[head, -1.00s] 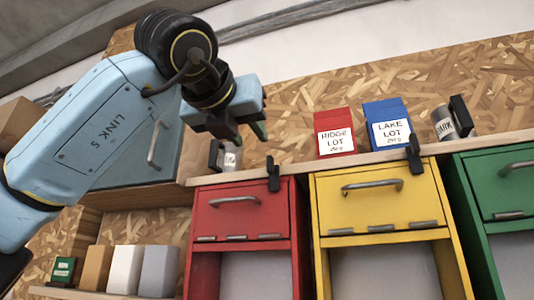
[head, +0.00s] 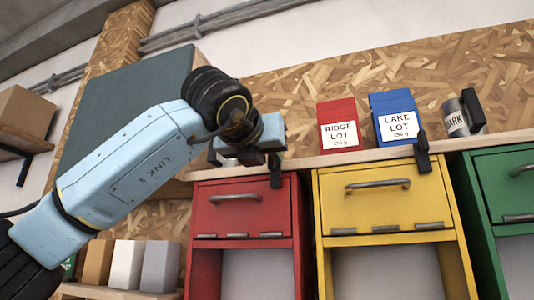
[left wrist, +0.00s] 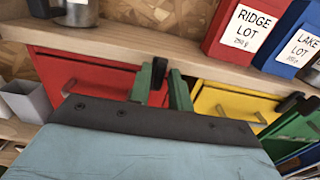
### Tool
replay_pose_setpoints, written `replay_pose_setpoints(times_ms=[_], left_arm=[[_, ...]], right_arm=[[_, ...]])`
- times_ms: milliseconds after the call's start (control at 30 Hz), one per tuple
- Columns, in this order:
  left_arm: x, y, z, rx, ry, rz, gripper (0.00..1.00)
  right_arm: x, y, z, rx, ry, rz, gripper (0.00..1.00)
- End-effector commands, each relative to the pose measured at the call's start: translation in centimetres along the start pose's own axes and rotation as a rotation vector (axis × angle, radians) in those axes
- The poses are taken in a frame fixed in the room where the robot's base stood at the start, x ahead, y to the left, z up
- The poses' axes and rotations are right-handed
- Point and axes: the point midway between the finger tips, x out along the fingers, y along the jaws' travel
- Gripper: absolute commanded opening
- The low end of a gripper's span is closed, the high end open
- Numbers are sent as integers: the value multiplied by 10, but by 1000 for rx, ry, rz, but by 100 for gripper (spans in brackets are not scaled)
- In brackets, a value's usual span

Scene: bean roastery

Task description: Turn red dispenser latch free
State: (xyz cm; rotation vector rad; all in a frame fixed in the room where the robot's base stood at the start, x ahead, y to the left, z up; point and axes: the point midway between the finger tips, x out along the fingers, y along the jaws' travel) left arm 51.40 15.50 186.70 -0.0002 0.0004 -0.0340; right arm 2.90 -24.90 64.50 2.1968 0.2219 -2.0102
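The red dispenser (head: 243,211) has a grey handle and hangs under the shelf. Its black latch (head: 276,172) is upright at the shelf's front edge, above the dispenser's right side. My left gripper (head: 262,155) is just above and in front of this latch in the head view, its fingertips mostly hidden. In the left wrist view the two green fingers (left wrist: 163,88) are apart, with the latch (left wrist: 159,70) showing between them. A gap shows beside the latch, but contact is hard to tell. My right gripper is in neither view.
Yellow (head: 378,196) and green (head: 506,180) dispensers hang to the right, the yellow with a similar black latch (head: 422,152).

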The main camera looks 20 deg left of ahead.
Motion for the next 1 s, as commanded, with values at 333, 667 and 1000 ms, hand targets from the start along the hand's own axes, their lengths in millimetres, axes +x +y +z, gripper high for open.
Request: replay_pose_setpoints(times_ms=[333,667,1000], left_arm=[[0,0,0,2,0,0,0],[0,0,0,100,-1,0,0],[-1,-2,0,383,-1,0,0]], right_arm=[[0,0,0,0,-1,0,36],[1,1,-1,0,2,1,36],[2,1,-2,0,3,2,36]])
